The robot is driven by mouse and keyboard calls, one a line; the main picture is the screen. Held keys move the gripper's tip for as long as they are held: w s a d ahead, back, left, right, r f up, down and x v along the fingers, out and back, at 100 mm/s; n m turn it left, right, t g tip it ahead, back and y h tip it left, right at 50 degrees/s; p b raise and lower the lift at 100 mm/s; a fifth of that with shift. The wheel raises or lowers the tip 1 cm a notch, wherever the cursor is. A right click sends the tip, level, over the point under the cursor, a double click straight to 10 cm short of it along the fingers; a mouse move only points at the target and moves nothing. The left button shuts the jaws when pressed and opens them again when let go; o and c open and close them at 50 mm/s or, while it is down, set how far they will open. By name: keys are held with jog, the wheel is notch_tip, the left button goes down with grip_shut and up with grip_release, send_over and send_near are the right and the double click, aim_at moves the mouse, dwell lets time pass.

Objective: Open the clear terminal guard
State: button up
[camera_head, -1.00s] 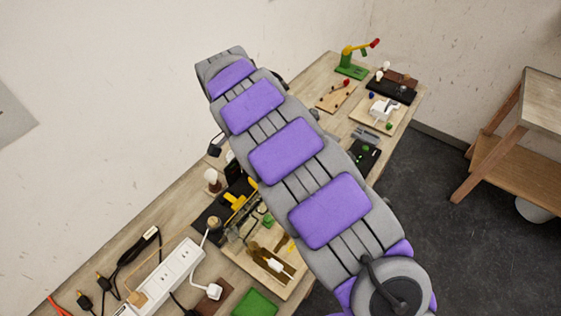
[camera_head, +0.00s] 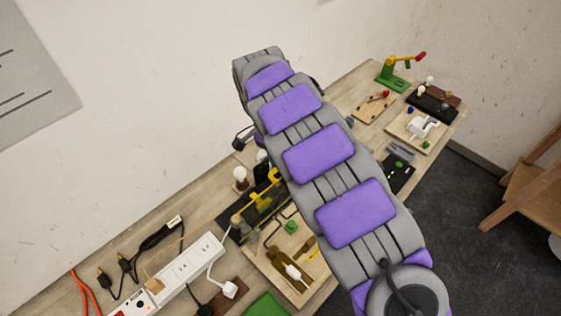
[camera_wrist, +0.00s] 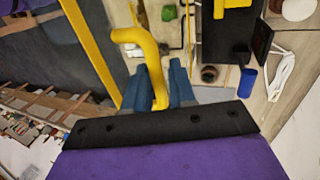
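The terminal guard shows mainly by its yellow bars (camera_head: 258,199), over a black base (camera_head: 236,234) beside the wooden wiring board (camera_head: 298,290). Its clear panel is hard to make out, and I cannot tell its exact angle. In the wrist view, a long yellow edge bar (camera_wrist: 92,48) runs along the left, and a bent yellow handle (camera_wrist: 148,55) reaches down between my fingers. My gripper (camera_wrist: 160,92) has its blue-grey fingers on both sides of the handle's lower end, with no clear gap. In the head view my own arm hides the gripper.
A white power strip (camera_head: 190,262) with plugs and cords lies at the front left. A bulb (camera_head: 240,174) stands near the wall behind the guard.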

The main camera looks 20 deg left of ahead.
jog(key=shift+o, duration=1.3)
jog(key=shift+a, duration=0.1)
jog(key=shift+r, duration=0.15)
jog(key=p+v, duration=1.3)
jog(key=v, duration=0.4)
jog(key=shift+a+r, duration=0.1)
